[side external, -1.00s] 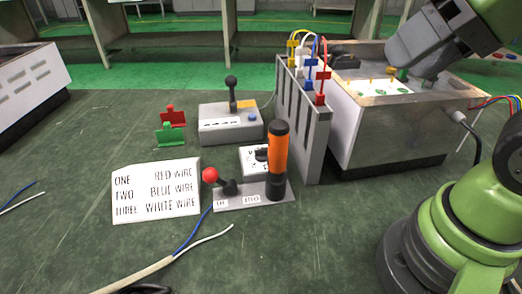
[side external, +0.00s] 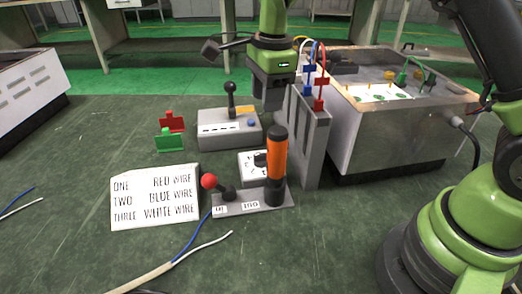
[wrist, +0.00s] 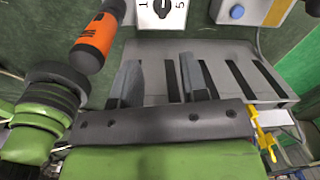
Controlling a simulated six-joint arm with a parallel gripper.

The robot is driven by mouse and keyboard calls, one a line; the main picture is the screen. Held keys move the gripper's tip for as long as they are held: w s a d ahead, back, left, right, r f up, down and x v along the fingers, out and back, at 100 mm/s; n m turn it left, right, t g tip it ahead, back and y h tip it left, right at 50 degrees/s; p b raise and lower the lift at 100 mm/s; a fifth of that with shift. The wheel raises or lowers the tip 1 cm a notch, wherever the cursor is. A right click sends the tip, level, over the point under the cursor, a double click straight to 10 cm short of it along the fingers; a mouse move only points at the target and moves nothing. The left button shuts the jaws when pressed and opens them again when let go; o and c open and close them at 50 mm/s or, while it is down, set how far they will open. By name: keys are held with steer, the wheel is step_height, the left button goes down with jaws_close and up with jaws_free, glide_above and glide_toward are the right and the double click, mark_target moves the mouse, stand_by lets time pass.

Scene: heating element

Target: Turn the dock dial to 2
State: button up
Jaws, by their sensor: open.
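My gripper (side external: 271,107) points down, behind and above the dial in the side view. In the wrist view its two fingers (wrist: 160,82) are apart with nothing between them, over the grey slotted rack, with the dial beyond the fingertips.
The orange handle (side external: 277,158) stands upright beside the dial, with a red-knobbed lever (side external: 209,182) to its left. The slotted rack (side external: 309,140) holds red and blue plugs. A joystick box (side external: 229,130), a lettered sign (side external: 155,197) and a metal tub (side external: 400,130) stand around.

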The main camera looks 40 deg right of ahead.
mark_target(261, 154)
steer(key=f, duration=0.5)
steer(key=w+f+m, duration=0.1)
steer(key=f, duration=0.3)
steer(key=f+m, duration=0.1)
steer(key=f, duration=0.4)
steer(key=shift+w+a+f+g, duration=0.1)
steer(key=shift+w+f+g, duration=0.2)
steer(key=shift+g, duration=0.1)
jaws_close()
